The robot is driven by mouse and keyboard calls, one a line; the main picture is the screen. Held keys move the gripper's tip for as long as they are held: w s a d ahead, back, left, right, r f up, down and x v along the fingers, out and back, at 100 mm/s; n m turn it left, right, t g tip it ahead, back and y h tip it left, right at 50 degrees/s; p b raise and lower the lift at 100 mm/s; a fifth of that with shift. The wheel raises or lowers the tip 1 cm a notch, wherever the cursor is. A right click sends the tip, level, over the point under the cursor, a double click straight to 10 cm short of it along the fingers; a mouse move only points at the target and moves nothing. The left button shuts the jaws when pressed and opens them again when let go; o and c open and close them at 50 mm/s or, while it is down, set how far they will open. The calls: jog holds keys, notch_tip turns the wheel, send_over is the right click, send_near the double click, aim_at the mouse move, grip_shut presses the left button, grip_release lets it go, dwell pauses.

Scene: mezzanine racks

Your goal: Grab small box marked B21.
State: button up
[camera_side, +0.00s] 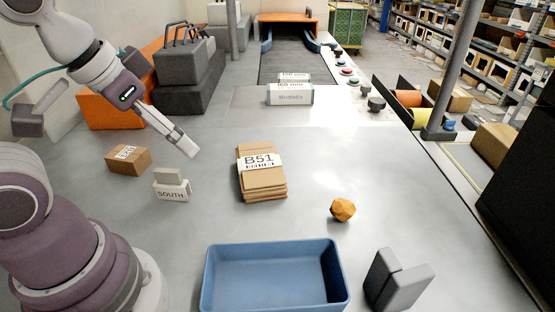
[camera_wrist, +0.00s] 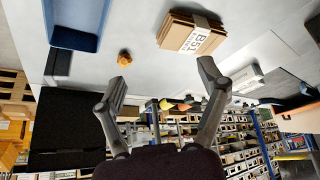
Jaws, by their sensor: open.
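A small brown cardboard box (camera_side: 128,161) with a white label on top lies at the left of the table in the side view. The label's print is small and slanted; it looks like B21. The box is not seen in the wrist view. My gripper (camera_side: 187,148) hangs above the table, to the right of the box and apart from it. In the wrist view my gripper (camera_wrist: 161,82) shows two spread fingers with nothing between them.
A flat cardboard stack marked B51 (camera_side: 263,180) lies mid-table. A SOUTH sign block (camera_side: 171,191) stands just right of the small box. A blue tray (camera_side: 212,278), an orange faceted lump (camera_side: 342,210) and a grey block (camera_side: 400,285) are nearer the front.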

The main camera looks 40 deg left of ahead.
jog(key=shift+o, duration=1.4)
jog(key=w+a+n+g+y, duration=0.2)
jog(key=w+a+n, duration=0.2)
jog(key=a+n, duration=0.3)
jog(key=n+g+y, duration=0.2)
jog(key=n+g, duration=0.4)
jog(key=n, duration=1.1)
send_near(127, 153)
jog(key=x, duration=1.1)
jog(key=shift+f, duration=0.15)
